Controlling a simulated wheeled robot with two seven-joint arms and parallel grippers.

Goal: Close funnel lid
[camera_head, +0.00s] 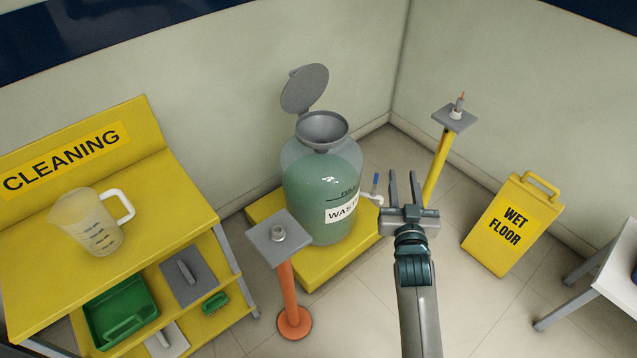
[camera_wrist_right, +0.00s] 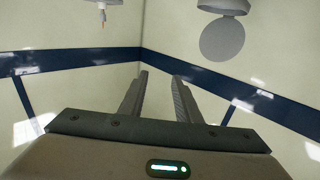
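A grey funnel (camera_head: 322,132) sits on top of a waste jug (camera_head: 320,190) filled with green liquid. Its round grey lid (camera_head: 305,88) is open, standing up and tilted behind the funnel. In the right wrist view the lid (camera_wrist_right: 222,40) is a grey disc at the upper right, below part of the funnel (camera_wrist_right: 224,5). My right gripper (camera_head: 403,174) is open and empty, to the right of the jug and apart from the lid. Its two parted fingers also show in the right wrist view (camera_wrist_right: 160,76). My left gripper is not in view.
The jug stands on a yellow platform (camera_head: 318,272) near the wall corner. An orange post (camera_head: 287,290) stands in front and a yellow post (camera_head: 437,165) behind right. A yellow cleaning cart (camera_head: 150,210) with a pitcher (camera_head: 90,225) is left. A wet floor sign (camera_head: 512,225) is right.

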